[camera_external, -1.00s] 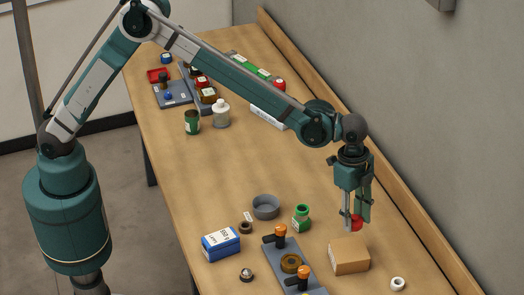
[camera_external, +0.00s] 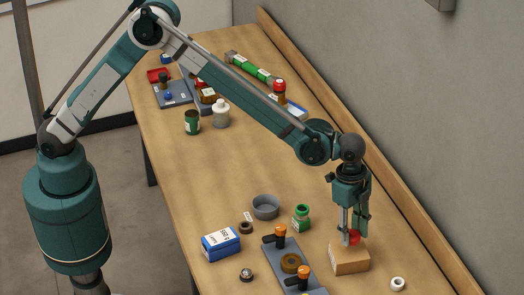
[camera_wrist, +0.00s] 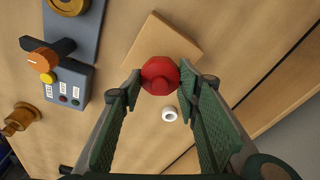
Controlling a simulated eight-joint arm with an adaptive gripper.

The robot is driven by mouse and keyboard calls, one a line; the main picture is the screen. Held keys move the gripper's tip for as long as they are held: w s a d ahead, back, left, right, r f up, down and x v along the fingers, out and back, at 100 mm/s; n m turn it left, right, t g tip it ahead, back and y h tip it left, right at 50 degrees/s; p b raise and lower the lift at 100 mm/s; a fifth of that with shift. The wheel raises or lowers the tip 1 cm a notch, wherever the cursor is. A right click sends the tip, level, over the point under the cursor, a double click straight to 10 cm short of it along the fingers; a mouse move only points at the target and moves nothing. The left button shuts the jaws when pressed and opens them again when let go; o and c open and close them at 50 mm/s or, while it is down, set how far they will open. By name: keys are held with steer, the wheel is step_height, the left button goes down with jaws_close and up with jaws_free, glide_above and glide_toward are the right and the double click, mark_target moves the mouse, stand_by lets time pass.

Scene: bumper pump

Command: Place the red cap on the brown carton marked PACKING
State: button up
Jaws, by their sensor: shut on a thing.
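The red cap (camera_external: 354,238) is between the fingers of my gripper (camera_external: 354,236), which is shut on it. The cap also shows in the wrist view (camera_wrist: 160,76), between the two fingertips (camera_wrist: 161,80). The brown carton (camera_external: 349,259) is right below the cap in the external view. In the wrist view the carton (camera_wrist: 158,42) shows behind the cap, which covers its lower part. The cap is at or just above the carton's top; I cannot tell whether they touch. The PACKING mark cannot be read.
A grey fixture (camera_external: 283,262) with orange-topped handles stands left of the carton. A white ring (camera_external: 397,284) lies to its right. A green bottle (camera_external: 301,218), a grey bowl (camera_external: 265,207) and a blue-white box (camera_external: 220,244) are farther left. The table's middle is clear.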

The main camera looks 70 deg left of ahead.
mark_target(351, 240)
steer(key=shift+f, duration=0.15)
steer(key=shift+f, duration=1.75)
steer(key=shift+f, duration=0.15)
steer(key=o, duration=0.9)
steer(key=shift+r, duration=0.2)
steer(key=r, duration=0.4)
steer(key=a+r, duration=0.1)
steer(key=r, duration=0.6)
steer(key=shift+s+a+r, duration=0.35)
steer(key=shift+r, duration=0.05)
